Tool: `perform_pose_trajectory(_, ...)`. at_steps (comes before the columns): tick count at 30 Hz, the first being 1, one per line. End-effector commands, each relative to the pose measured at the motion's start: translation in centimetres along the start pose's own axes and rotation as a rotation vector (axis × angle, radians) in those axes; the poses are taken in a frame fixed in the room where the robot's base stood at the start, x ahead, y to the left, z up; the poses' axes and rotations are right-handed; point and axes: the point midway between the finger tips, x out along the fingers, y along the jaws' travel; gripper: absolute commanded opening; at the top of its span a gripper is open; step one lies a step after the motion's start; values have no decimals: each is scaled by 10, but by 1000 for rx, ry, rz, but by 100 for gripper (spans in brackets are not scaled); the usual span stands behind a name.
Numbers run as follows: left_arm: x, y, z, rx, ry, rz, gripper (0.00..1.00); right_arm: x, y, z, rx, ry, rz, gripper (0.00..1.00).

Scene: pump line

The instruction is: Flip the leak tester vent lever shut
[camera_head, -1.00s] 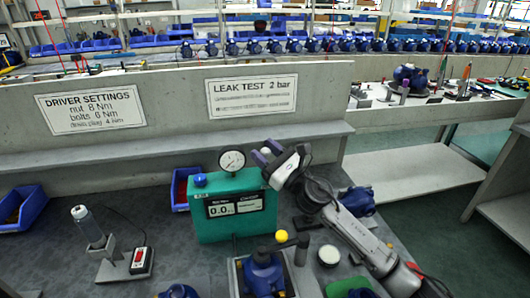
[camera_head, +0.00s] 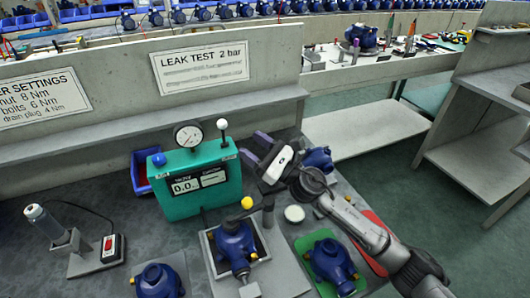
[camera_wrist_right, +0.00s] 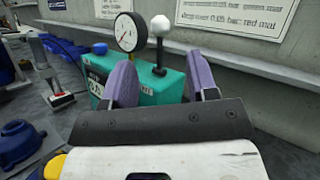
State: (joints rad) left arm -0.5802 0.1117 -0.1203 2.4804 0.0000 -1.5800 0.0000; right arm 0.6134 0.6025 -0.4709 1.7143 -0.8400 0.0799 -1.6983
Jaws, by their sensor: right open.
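The teal leak tester (camera_head: 195,205) stands on the bench with a round gauge (camera_head: 188,134) and a blue knob (camera_head: 159,160) on top; its display reads 0.0. The vent lever (camera_head: 222,130), a dark stem with a white ball, stands about upright at the tester's right end. My right gripper (camera_head: 254,148) is open and empty, to the right of the lever and apart from it. In the right wrist view the lever (camera_wrist_right: 160,44) shows beyond and between the purple fingers (camera_wrist_right: 160,75). My left gripper is not in view.
A blue pump (camera_head: 234,242) sits in a fixture before the tester, near a yellow ball (camera_head: 247,203). Another pump (camera_head: 330,262) rests on a green mat (camera_head: 303,244). A white round lid (camera_head: 294,214) lies between. A blue bin (camera_head: 140,165) stands behind left.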

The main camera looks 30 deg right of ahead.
Motion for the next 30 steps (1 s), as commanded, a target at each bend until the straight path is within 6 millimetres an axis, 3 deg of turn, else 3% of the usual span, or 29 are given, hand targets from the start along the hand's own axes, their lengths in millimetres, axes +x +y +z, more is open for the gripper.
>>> perform_pose_trajectory(9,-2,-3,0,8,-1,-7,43,-32,0,0,0,0,1,53)
perform_pose_trajectory(21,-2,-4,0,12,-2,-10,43,-36,0,0,-1,0,0,53)
perform_pose_trajectory(23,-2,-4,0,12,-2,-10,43,-36,0,1,-1,-1,0,49)
perform_pose_trajectory(26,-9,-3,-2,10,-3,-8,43,-28,-5,15,-9,-14,0,40)
perform_pose_trajectory(29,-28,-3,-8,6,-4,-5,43,-8,-18,57,-36,-55,0,30)
perform_pose_trajectory(30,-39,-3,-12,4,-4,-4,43,4,-27,83,-55,-77,-1,26)
